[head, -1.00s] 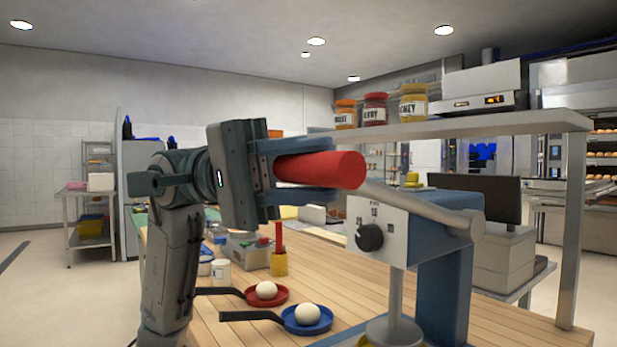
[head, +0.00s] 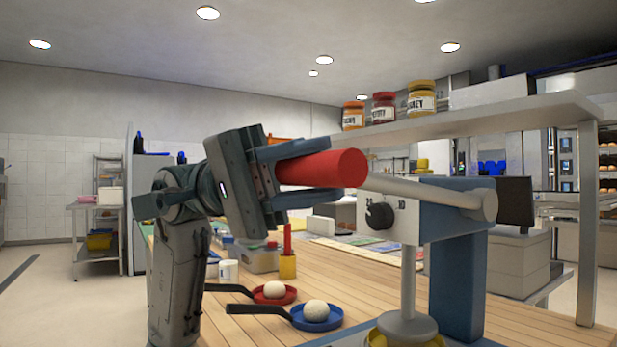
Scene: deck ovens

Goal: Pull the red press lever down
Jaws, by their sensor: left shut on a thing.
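The press lever's thick red handle (head: 335,169) is at the centre of the head view, on a grey rod (head: 425,189) that runs right to a pivot on the blue and white press (head: 458,260). My left gripper (head: 300,172) comes in from the left and is shut on the red handle, one finger above it and one below. The rod slopes down slightly from the handle toward the pivot. The press's round foot (head: 407,327) is over a yellow thing at the bottom edge. My right gripper is not in view.
A red pan (head: 286,300) and a blue pan (head: 338,322), each holding a white ball, lie on the wooden table (head: 375,285) below the gripper. A shelf (head: 480,118) with several jars stands behind the press. A yellow cup (head: 287,268) stands further back.

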